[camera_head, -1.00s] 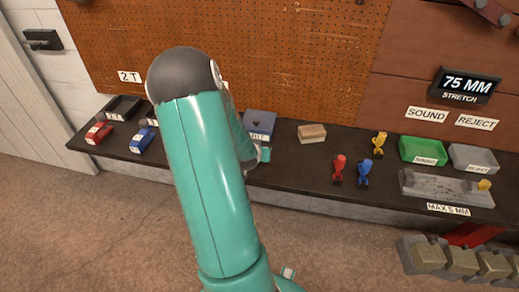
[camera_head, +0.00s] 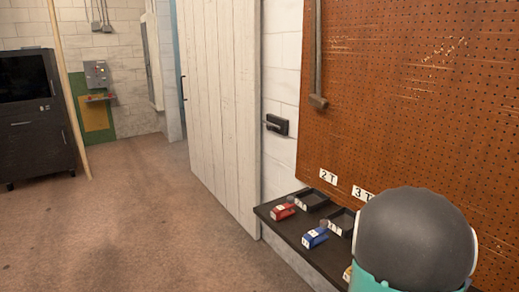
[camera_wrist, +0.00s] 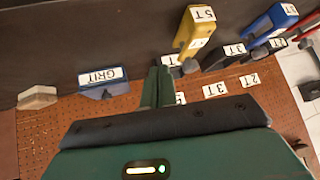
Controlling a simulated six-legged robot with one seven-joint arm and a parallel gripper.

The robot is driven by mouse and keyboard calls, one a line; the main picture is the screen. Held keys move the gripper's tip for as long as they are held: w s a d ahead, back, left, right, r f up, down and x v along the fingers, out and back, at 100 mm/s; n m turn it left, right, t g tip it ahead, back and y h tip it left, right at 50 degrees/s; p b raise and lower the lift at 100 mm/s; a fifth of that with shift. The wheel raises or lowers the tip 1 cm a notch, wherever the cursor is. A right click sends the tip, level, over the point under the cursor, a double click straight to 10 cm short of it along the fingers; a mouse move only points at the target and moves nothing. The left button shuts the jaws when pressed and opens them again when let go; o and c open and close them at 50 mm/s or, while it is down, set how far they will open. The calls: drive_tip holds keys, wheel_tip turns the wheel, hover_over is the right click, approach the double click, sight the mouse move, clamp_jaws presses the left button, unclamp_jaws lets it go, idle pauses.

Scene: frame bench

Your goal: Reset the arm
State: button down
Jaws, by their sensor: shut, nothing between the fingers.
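My gripper (camera_wrist: 158,84) shows in the wrist view, its dark green fingers together and empty. It is above the bench, seen against the pegboard and the bench edge, and touches nothing that I can see. In the head view only a dark grey rounded joint and a teal part of my arm show at the lower right; the gripper itself is hidden or out of frame there.
The bench (camera_head: 283,241) holds a red tool (camera_head: 283,212), a blue tool (camera_head: 315,237) and dark trays. The wrist view shows a yellow tool (camera_wrist: 194,36), a GRIT box (camera_wrist: 104,86) and a tan block (camera_wrist: 37,97). A white door (camera_head: 220,100) and open floor are at left.

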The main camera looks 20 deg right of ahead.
drive_tip(key=w+a+r+n+t+y, duration=0.1)
drive_tip(key=w+a+r+n+y, duration=0.1)
drive_tip(key=a+r, duration=0.35)
drive_tip(key=w+a+r+n+y, duration=0.1)
drive_tip(key=w+a+r+n, duration=0.15)
drive_tip(key=a, duration=0.65)
drive_tip(key=w+a+r+n+t+y, duration=0.1)
drive_tip(key=a+r+y, duration=0.1)
drive_tip(key=a+r, duration=0.35)
drive_tip(key=s+a+r+n, duration=0.2)
drive_tip(key=s+a, duration=0.2)
drive_tip(key=a, duration=0.3)
drive_tip(key=s+a+r+n+y, duration=0.1)
drive_tip(key=s+a+r+n, duration=0.1)
drive_tip(key=a, duration=0.4)
drive_tip(key=s+a+r+n+g+y, duration=0.1)
drive_tip(key=s+a+r+n, duration=0.1)
drive_tip(key=s+a, duration=0.4)
drive_tip(key=shift+a+n, duration=0.75)
drive_tip(key=shift+a, duration=0.05)
drive_tip(key=shift+s, duration=0.1)
